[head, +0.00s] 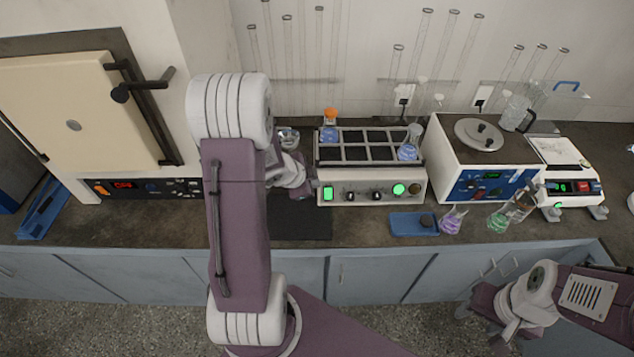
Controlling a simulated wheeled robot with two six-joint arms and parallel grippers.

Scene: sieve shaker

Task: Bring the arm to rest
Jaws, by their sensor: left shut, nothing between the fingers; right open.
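My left arm, purple with white joints, rises through the middle of the view and reaches over the counter. My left gripper (306,189) is small and partly hidden behind the arm's white wrist. It is shut and empty, close to the left front corner of the shaker (372,188). My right arm comes in at the lower right. My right gripper (478,325) is open and empty, low in front of the cabinets and apart from the counter things.
The shaker's rack holds flasks with blue liquid, one orange-capped (330,130). To its right stand a hotplate-like box (480,160), a balance (567,185), a blue tray (413,224) and purple (451,222) and green (498,221) flasks. An oven (75,115) stands left. A dark mat (300,222) lies in front.

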